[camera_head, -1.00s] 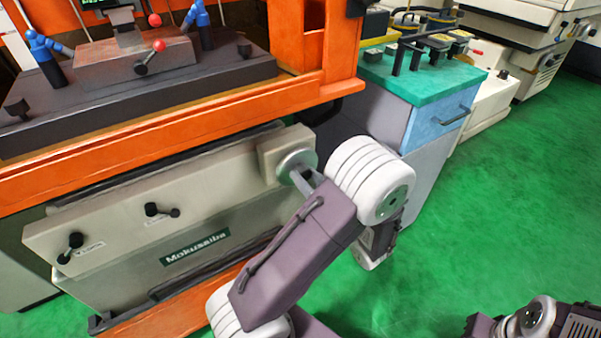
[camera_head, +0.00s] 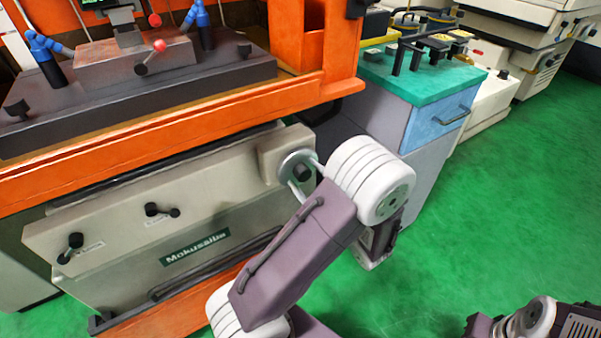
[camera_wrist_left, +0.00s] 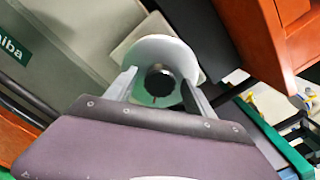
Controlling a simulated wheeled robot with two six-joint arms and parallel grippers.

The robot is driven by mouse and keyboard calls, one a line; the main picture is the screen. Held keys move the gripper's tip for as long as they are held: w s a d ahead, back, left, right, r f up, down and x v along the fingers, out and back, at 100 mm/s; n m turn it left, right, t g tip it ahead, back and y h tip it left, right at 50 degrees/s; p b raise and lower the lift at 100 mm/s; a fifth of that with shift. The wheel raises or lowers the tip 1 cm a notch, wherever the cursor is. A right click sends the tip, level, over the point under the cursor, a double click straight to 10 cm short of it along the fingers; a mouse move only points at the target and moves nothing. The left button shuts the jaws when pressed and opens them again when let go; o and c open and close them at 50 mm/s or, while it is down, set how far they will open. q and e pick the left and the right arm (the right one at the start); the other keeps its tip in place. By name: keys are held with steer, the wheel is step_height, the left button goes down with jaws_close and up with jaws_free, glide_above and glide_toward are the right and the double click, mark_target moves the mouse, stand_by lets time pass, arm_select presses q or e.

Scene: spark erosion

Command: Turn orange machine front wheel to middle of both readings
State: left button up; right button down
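The machine's front wheel (camera_head: 290,158) is a pale round disc with a dark knob (camera_head: 303,172), on the right end of the beige front panel. In the left wrist view the wheel (camera_wrist_left: 150,52) and its dark knob (camera_wrist_left: 160,82) show between the fingers. My left gripper (camera_head: 305,174) is at the wheel, its two grey fingers apart on either side of the knob. In the left wrist view the gripper (camera_wrist_left: 159,80) shows gaps between knob and fingers; contact with the wheel I cannot tell. No wheel readings are legible. My right gripper is out of view.
The orange machine frame (camera_head: 200,118) overhangs the beige panel (camera_head: 215,190), which carries two small black cranks. A blue-grey cabinet (camera_head: 438,122) with a green top stands close right of the wheel. Green floor (camera_head: 480,220) is clear at the right.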

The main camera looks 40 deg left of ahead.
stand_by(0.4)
arm_select(q)
steer(key=p+v, duration=0.1)
steer(key=v, duration=0.8)
stand_by(0.6)
